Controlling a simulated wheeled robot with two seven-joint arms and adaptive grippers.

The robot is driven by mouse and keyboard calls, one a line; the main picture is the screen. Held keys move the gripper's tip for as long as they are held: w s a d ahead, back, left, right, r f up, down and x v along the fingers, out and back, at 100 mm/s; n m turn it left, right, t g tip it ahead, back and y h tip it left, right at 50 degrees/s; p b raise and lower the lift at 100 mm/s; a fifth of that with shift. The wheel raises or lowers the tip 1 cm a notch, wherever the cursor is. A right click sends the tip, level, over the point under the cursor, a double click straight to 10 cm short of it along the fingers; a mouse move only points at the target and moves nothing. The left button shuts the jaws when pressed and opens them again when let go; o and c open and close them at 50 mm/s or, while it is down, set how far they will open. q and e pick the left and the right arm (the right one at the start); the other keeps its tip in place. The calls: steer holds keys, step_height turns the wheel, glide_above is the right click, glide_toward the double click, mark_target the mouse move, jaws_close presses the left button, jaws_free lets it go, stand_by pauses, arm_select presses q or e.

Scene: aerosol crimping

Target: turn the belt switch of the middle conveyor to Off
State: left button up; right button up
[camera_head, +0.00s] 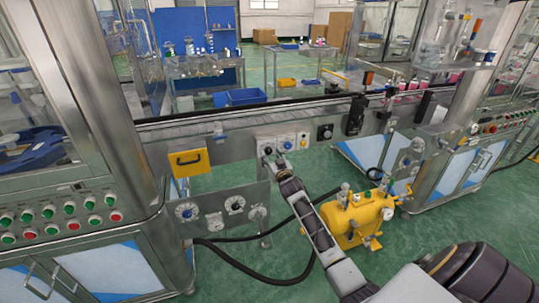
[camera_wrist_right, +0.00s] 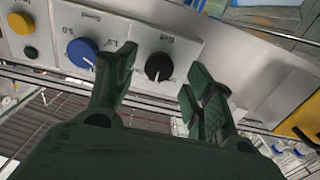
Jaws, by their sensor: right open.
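The middle conveyor's control panel (camera_head: 283,144) is on its front rail in the head view. In the right wrist view it appears upside down, with a black knob (camera_wrist_right: 159,67), a blue dial (camera_wrist_right: 82,53) and small buttons. The black knob has a white pointer mark toward the lower edge of that view. My right gripper (camera_head: 270,162) is at the panel's left part. In the wrist view its open fingers (camera_wrist_right: 160,72) stand on either side of the black knob; contact cannot be told. My left gripper is not in view.
A yellow handled box (camera_head: 188,162) is left of the panel. A lower plate with gauges (camera_head: 222,210) hangs beneath the rail. A yellow tank (camera_head: 357,218) and black hoses are on the green floor. Metal cabinets with buttons flank both sides.

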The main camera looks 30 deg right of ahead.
mark_target(268, 150)
steer(key=shift+x, duration=1.2)
steer(key=shift+w+d, duration=0.1)
steer(key=shift+w, duration=0.1)
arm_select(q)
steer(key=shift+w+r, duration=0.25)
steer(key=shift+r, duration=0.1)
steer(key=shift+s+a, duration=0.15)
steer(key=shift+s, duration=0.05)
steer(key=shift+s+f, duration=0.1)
arm_select(e)
steer(key=shift+c, duration=0.3)
